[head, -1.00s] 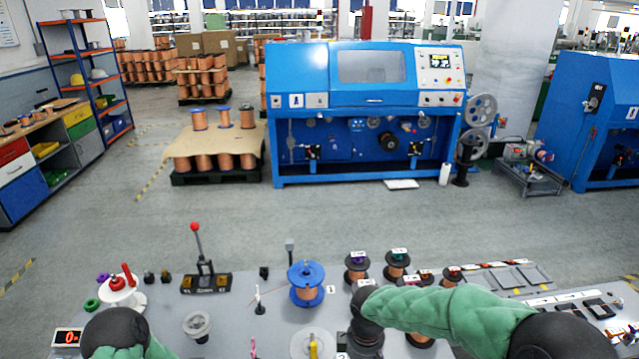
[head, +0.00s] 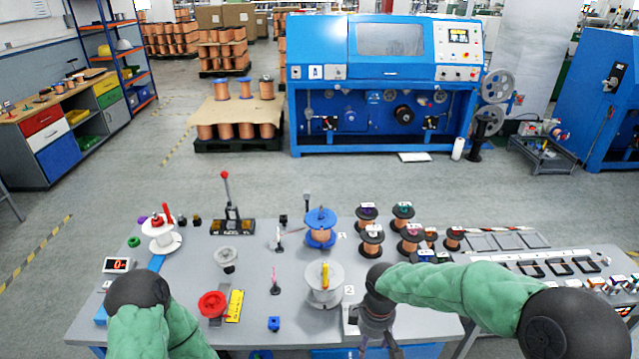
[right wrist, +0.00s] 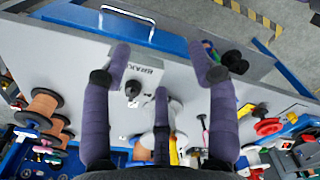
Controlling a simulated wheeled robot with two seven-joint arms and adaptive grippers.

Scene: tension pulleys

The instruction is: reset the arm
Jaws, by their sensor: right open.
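My right gripper (head: 378,345) hangs over the front of the grey bench (head: 180,335), partly cut off at the picture's bottom edge. In the right wrist view its purple fingers (right wrist: 160,75) are spread with nothing between them. Below them is a small black knob (right wrist: 133,88) beside a plate marked "BRAKE" (right wrist: 143,68); the fingers look apart from it. A white spool (head: 323,290) with a yellow piece on top stands left of the right hand. My left forearm is at the lower left; its gripper is out of view.
A blue-flanged copper spool (head: 320,228) stands behind the white one. Dark-flanged spools (head: 371,240) crowd the back right. A red-knobbed lever (head: 232,205), a red reel (head: 213,304) and a white stand (head: 162,236) are on the left. A blue machine (head: 385,85) stands beyond the floor.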

